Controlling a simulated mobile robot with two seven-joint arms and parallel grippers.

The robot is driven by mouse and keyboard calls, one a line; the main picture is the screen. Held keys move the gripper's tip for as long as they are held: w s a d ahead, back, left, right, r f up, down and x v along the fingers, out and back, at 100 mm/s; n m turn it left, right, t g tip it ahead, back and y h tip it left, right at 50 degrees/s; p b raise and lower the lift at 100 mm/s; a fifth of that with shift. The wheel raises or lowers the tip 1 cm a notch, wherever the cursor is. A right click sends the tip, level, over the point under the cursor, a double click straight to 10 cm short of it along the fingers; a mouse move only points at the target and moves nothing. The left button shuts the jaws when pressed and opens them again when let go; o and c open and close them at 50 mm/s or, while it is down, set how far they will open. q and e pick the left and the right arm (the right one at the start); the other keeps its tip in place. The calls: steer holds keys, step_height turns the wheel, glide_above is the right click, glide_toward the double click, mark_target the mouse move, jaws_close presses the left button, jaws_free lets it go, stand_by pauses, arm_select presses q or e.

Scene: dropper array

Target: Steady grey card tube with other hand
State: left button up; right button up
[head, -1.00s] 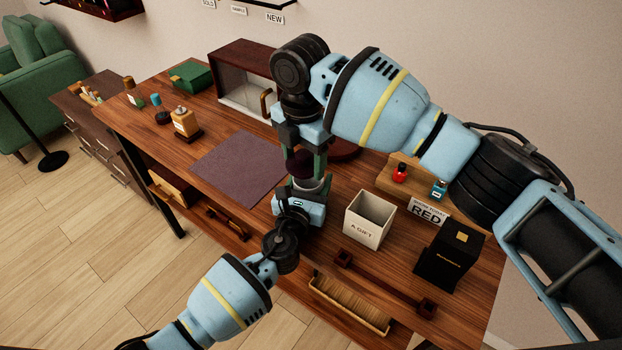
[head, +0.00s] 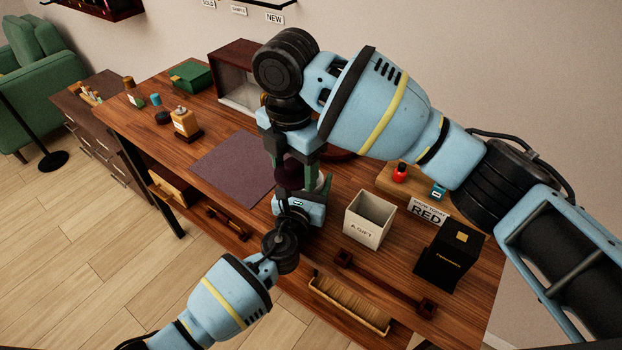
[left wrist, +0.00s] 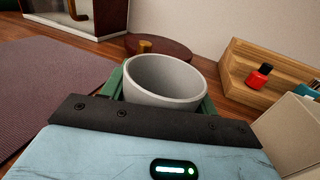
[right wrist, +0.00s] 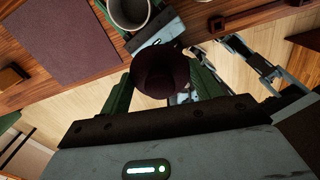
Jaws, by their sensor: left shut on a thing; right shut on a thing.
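The grey card tube (left wrist: 165,82) stands upright and open-topped between the green fingers of my left gripper (head: 308,190), which is shut on it. The tube's open mouth also shows at the top of the right wrist view (right wrist: 130,12). My right gripper (head: 292,172) is shut on a dark maroon round piece (right wrist: 160,75), probably a lid or cap. In the head view, this piece (head: 287,180) is to the left of the tube, apart from its mouth. Much of the tube is hidden by my grippers in the head view.
A purple mat (head: 232,168) lies left of the tube. A white gift box (head: 369,218) and a black box (head: 448,260) stand to the right. A wooden stand (head: 385,186) holds small red and blue bottles. A round dark red disc (left wrist: 150,48) lies behind the tube.

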arm_select(q)
steer(key=shift+s+f, duration=0.1)
steer(key=shift+f, duration=0.35)
arm_select(e)
steer(key=shift+f, duration=0.1)
arm_select(q)
steer(key=o, duration=0.9)
steer(key=shift+o, duration=1.4)
steer(key=shift+r, duration=0.15)
steer(key=v, duration=1.2)
steer(key=shift+r, duration=0.2)
arm_select(e)
steer(key=shift+w, duration=0.1)
